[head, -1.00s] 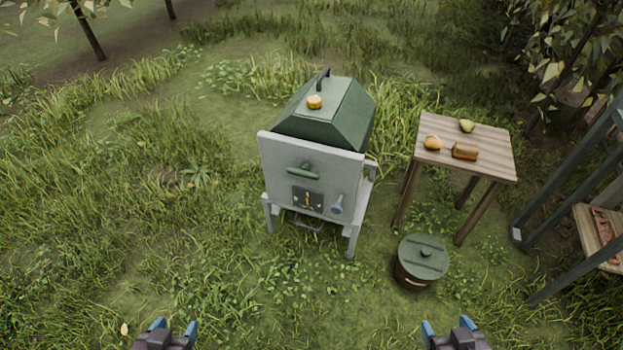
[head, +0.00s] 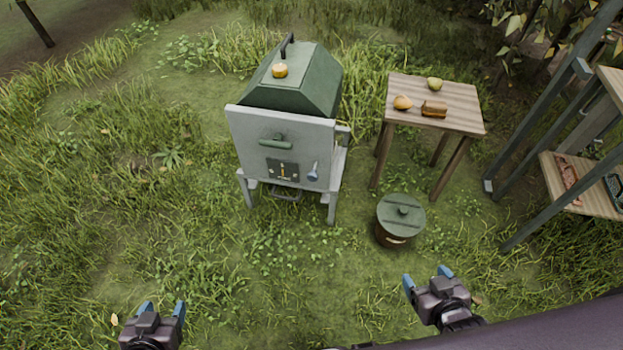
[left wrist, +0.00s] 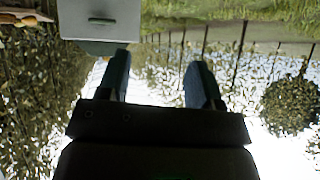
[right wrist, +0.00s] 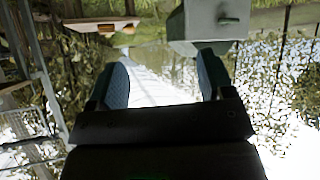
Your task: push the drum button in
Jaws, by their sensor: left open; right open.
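A small brown drum (head: 395,241) with a round green lid (head: 390,215) stands upright on the grass, right of a grey-and-green cooker. A dark round knob (head: 404,211) sits in the middle of the lid; I cannot tell whether it is the button or how far in it is. My right gripper (head: 428,280) is open and empty, nearer to me than the drum and slightly right of it, apart from it. My left gripper (head: 163,308) is open and empty over the grass at the lower left. The drum cannot be made out in the wrist views.
The cooker (head: 282,145) has a front handle, a small dark panel (head: 282,170) and a blue-grey knob (head: 313,171). An orange knob (head: 280,71) sits on its hood. A wooden table (head: 455,95) holds a pear, bread and a bun. A shelf frame (head: 545,125) stands right. Grass before me is clear.

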